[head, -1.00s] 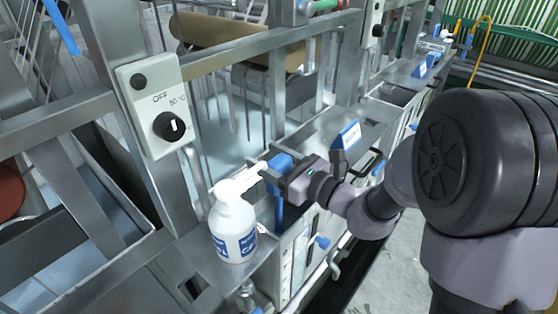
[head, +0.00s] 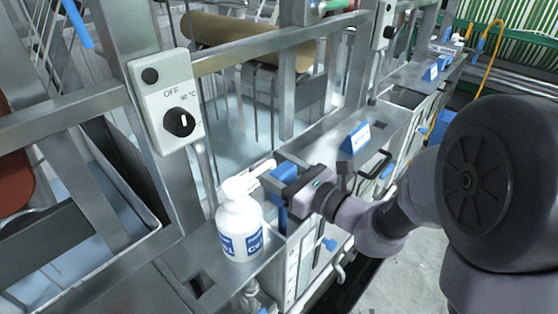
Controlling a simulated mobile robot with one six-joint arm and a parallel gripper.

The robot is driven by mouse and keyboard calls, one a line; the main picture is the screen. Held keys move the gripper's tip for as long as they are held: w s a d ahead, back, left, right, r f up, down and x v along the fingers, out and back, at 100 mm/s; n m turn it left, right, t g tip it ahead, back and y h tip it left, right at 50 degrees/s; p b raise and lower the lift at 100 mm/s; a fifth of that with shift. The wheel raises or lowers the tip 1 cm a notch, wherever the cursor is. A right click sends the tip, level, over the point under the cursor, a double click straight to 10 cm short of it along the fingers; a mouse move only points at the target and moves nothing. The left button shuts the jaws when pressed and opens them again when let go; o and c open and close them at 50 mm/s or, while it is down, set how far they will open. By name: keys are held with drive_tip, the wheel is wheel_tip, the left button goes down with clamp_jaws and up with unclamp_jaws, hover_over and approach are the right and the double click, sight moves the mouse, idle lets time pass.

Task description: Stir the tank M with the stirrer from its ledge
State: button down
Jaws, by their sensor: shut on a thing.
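My gripper (head: 290,188) is at the ledge (head: 330,138) along the tank's front, just right of a white pump bottle. It is shut on a blue piece (head: 285,171), which appears to be the stirrer's handle. Part of the blue shows above the jaws and part below them. The rest of the stirrer is hidden or cannot be made out. Behind the ledge is an open steel tank with pale bluish liquid (head: 228,138). Thin rods hang down into it. I cannot read a letter M on it.
The pump bottle (head: 240,230) stands close to my gripper, its spout pointing toward the blue piece. A control box with a dial (head: 166,103) is on the frame post at left. A blue-and-white sign (head: 356,139) stands on the ledge. A brown roller (head: 245,38) spans above the tank.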

sight(296, 172)
drive_tip(key=shift+s+d, duration=0.2)
drive_tip(key=shift+d, duration=1.05)
drive_tip(key=shift+w+d, duration=0.3)
drive_tip(key=shift+d, duration=0.05)
drive_tip(key=shift+s, duration=0.1)
